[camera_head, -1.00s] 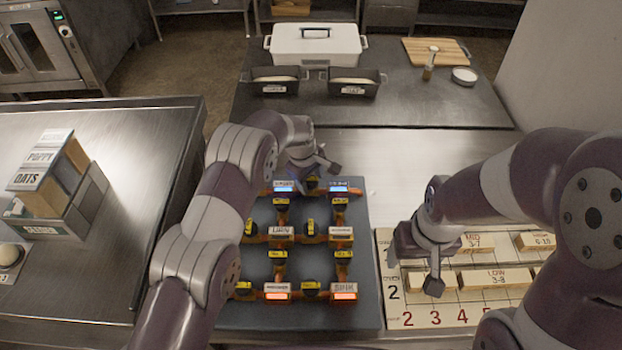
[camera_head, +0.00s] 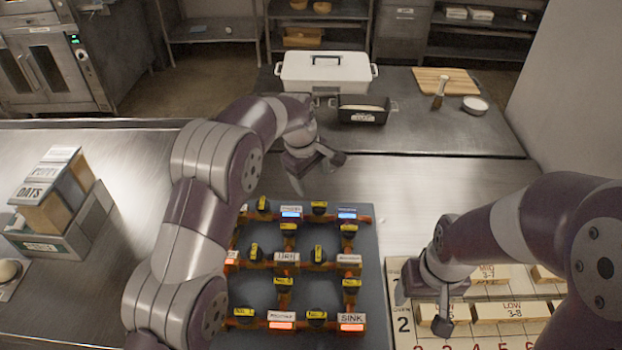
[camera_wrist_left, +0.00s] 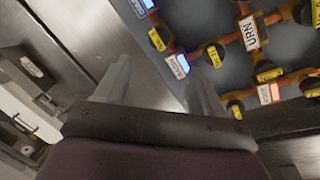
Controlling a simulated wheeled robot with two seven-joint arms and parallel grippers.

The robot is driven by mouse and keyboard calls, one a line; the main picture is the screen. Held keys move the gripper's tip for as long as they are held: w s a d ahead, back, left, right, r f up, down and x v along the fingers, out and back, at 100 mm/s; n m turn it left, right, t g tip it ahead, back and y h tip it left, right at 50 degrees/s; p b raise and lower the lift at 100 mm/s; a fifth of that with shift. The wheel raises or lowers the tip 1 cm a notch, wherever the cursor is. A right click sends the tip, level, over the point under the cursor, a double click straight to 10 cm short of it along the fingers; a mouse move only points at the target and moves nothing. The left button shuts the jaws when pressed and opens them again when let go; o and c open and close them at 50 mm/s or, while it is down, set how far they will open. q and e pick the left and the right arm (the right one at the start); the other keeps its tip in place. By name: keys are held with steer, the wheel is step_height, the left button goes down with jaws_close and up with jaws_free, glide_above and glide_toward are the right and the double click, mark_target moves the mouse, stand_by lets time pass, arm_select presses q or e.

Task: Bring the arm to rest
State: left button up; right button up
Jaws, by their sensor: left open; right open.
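My left gripper (camera_head: 316,166) is in the head view, above the far edge of the dark valve board (camera_head: 352,291). It is open with nothing between its fingers; the left wrist view also shows its two spread fingers (camera_wrist_left: 157,85). The board carries orange pipes, black knobs with yellow tags, and blue and orange lit labels. My right gripper (camera_head: 424,303) is open and empty over the left part of the numbered board (camera_head: 404,341) with wooden label blocks. I cannot tell from this angle how high it is above that board.
A white lidded box (camera_head: 325,74), a black loaf pan (camera_head: 361,109), a cutting board (camera_head: 445,81) and a small white dish (camera_head: 475,105) stand on the back counter. Boxes labelled OATS (camera_head: 50,197) sit at the left. The metal counter behind the right gripper is clear.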

arm_select(q)
steer(key=shift+r, duration=0.2)
stand_by(0.3)
steer(key=s+a+f+m, duration=0.4)
steer(key=s+a+m, duration=0.1)
steer(key=s+m, duration=0.25)
steer(key=s+a+r+m, duration=0.1)
steer(key=s+a, duration=0.4)
steer(key=s, duration=0.5)
steer(key=s+a+r+m+y, duration=0.1)
steer(key=s+a+r, duration=0.1)
steer(key=s+a, duration=0.4)
steer(key=s, duration=0.5)
steer(key=shift+s+r+y, duration=0.25)
steer(key=shift+r+y, duration=0.05)
steer(key=shift+r, duration=0.05)
